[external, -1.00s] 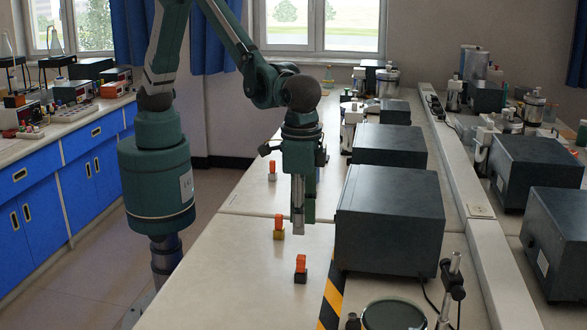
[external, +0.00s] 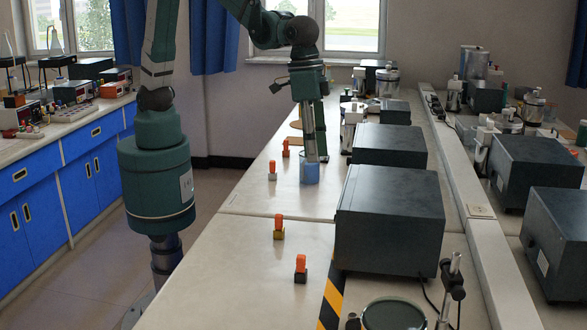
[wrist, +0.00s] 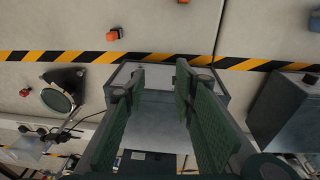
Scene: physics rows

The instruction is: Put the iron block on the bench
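Several small blocks with orange tops stand on the bench (external: 250,270): one with a black base (external: 300,275), one with a yellow base (external: 279,233), one with a pale grey base (external: 272,176), and a farther dark reddish one (external: 286,153). I cannot tell which is the iron block. My gripper (external: 314,157) points down over the bench's far part, and a blue object (external: 309,174) shows just below it; I cannot tell whether they touch. In the wrist view my gripper (wrist: 160,95) has its green fingers apart, with nothing held between them. An orange-topped block (wrist: 113,34) shows there too.
Dark equipment boxes (external: 390,220) line the bench's right side, with black-yellow tape (external: 330,300) near the front one. Glass and metal apparatus stands farther back. The front left bench surface is clear.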

